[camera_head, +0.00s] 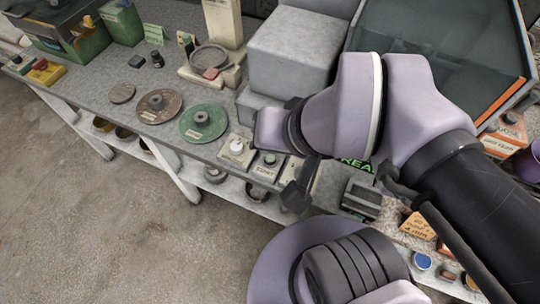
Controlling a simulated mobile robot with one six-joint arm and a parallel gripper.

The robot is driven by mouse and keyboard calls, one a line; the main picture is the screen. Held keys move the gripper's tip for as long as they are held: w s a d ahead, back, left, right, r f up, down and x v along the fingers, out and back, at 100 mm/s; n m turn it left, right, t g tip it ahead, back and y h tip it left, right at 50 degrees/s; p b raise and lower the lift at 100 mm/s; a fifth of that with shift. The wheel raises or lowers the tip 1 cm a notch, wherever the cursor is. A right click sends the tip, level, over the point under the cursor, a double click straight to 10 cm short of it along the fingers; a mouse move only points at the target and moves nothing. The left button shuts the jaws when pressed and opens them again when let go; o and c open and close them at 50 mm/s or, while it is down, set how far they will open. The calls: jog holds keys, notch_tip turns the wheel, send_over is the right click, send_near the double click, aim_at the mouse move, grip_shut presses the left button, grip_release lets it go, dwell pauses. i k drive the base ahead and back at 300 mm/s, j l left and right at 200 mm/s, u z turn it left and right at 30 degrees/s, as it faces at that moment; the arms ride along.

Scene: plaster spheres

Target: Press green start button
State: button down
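No green start button can be made out. A small box with a white round button (236,147) stands near the bench's front edge. Beside it is a box with a dark button (269,160). Part of another pale box (299,169) shows to its right, and its top is mostly hidden by my gripper (297,196). My gripper is dark and hangs over the front edge, right of the dark button. It looks empty, but its finger opening is not clear. Green lettering (355,164) shows partly behind my wrist.
A green disc (203,123) and a brown disc (157,106) lie on the bench (110,74). A grey block-shaped machine (290,50) stands behind the buttons. A red button on a yellow box (45,71) is at far left. Open floor (100,225) lies in front.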

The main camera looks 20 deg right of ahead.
aim_at(270, 159)
jog(key=k+j+z, duration=0.1)
jog(key=j+z, duration=0.35)
jog(key=k+j+z, duration=0.15)
jog(key=j+z, duration=0.25)
jog(key=j, duration=0.1)
